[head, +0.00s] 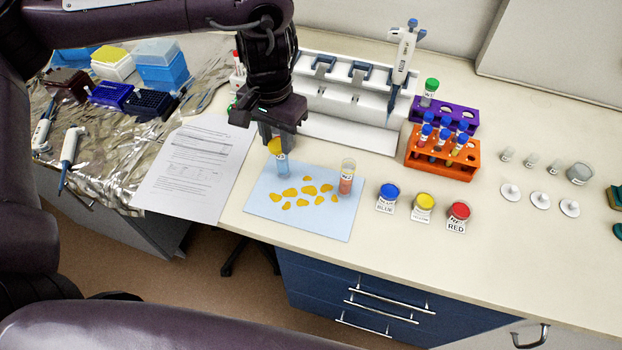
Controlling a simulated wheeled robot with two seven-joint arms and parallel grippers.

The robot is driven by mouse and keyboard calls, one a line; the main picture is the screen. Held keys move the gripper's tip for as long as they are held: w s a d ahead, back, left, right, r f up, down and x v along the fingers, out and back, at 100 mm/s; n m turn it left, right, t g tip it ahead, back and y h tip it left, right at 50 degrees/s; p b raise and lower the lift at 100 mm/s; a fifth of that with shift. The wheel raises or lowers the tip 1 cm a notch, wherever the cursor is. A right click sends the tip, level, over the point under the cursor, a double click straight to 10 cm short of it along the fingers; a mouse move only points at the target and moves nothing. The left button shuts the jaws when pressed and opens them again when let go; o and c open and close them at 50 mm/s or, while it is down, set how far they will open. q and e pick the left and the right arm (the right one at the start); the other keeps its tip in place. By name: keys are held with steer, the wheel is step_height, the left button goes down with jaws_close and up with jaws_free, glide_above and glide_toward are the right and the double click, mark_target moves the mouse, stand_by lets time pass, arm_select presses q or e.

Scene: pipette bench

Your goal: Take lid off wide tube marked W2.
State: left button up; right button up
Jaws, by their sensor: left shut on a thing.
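My left gripper (272,143) points down above the light blue mat (262,200) and is shut on a yellow lid (275,147). Directly below the lid is a clear wide tube (283,168) with bluish contents and a white label. The tube stands upright at the mat's back left. The label is too small to read surely. I cannot tell whether the lid still touches the tube's rim. A second wide tube (346,184), with reddish contents and no lid, stands at the mat's right side. My right gripper is not in view.
Several orange-yellow pieces (290,192) lie on the mat. Blue, yellow and red pots (388,193) stand to its right. Behind are a white pipette stand (340,98), a purple rack (458,116) with a green-lidded tube, and an orange tube rack (440,168). A paper (190,170) lies left.

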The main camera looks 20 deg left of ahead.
arm_select(q)
steer(key=shift+w+d+r+m, duration=0.1)
steer(key=shift+d+r+m, duration=0.1)
steer(key=shift+m, duration=0.3)
steer(key=d+r+m, duration=0.5)
steer(key=m, duration=1.5)
glide_above(306, 194)
step_height(306, 194, down, 15)
steer(key=shift+r, duration=0.1)
steer(key=shift+f+b, duration=0.4)
steer(key=shift+f, duration=1.9)
